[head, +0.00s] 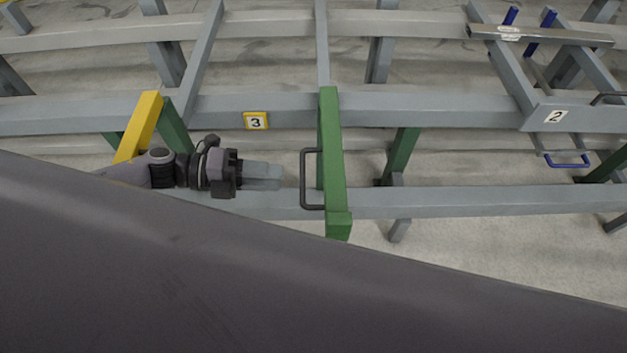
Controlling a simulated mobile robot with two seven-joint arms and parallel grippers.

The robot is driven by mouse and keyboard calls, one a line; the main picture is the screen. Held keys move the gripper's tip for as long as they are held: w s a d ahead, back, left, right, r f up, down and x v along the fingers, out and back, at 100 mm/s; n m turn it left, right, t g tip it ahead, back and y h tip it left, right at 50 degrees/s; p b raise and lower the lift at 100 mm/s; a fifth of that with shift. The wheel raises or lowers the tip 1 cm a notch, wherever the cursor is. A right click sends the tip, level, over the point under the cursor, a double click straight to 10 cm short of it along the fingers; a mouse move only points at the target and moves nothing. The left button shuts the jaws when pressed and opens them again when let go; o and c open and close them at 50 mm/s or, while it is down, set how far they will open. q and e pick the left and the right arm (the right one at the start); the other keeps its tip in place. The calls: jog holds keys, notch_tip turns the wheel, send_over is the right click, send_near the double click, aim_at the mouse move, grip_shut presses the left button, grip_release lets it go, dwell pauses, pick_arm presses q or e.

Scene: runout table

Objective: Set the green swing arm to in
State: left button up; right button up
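The green swing arm (332,155) is a long green bar in the middle of the head view. It runs from the grey rail toward me, over the nearer rail. A dark U-shaped handle (304,180) is fixed to its left side. My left gripper (272,176) is just left of the handle, pointing right at it, with a small visible gap. Its pale fingers overlap in this view, so I cannot tell whether they are open or shut. My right gripper is not in view.
A yellow bar (139,126) stands left, behind my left wrist. Grey rails (420,112) cross the view, with number plates 3 (256,121) and 2 (556,116). A blue handle (568,163) is at the right. A large dark surface blocks the lower foreground.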

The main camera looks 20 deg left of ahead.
aim_at(303, 179)
pick_arm(q)
jog(key=shift+p+x, duration=0.3)
jog(key=shift+x, duration=3.15)
jog(key=shift+f, duration=0.1)
grip_shut()
